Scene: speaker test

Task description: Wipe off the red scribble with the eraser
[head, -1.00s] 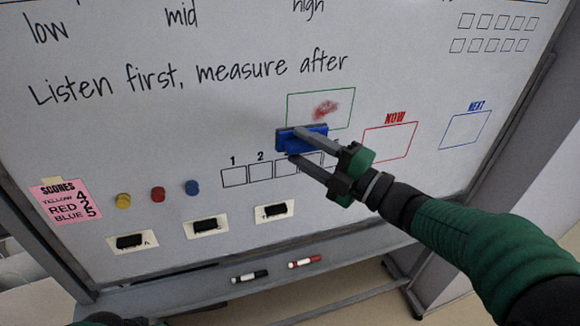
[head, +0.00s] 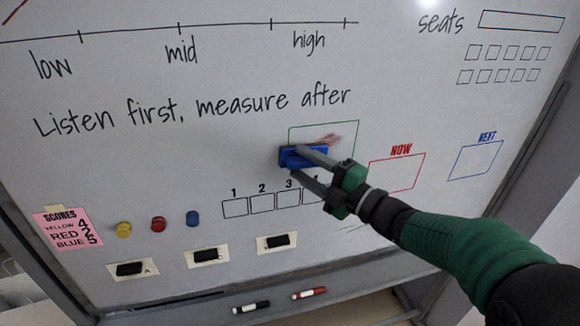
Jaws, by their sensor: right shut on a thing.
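The red scribble (head: 328,139) is a faint reddish smear inside the green-outlined box (head: 345,129) on the whiteboard. My right gripper (head: 299,162) is shut on the blue eraser (head: 315,152), which lies at the board over the lower left part of the green box. The eraser sits just below the smear and may cover part of it. I cannot tell whether its face touches the board. My left gripper is not in view.
Below the box is a row of numbered squares (head: 262,203). Yellow, red and blue magnets (head: 158,224), a pink score note (head: 67,227) and several small black pieces (head: 206,255) are on the board. Black and red markers (head: 309,293) lie on the tray below.

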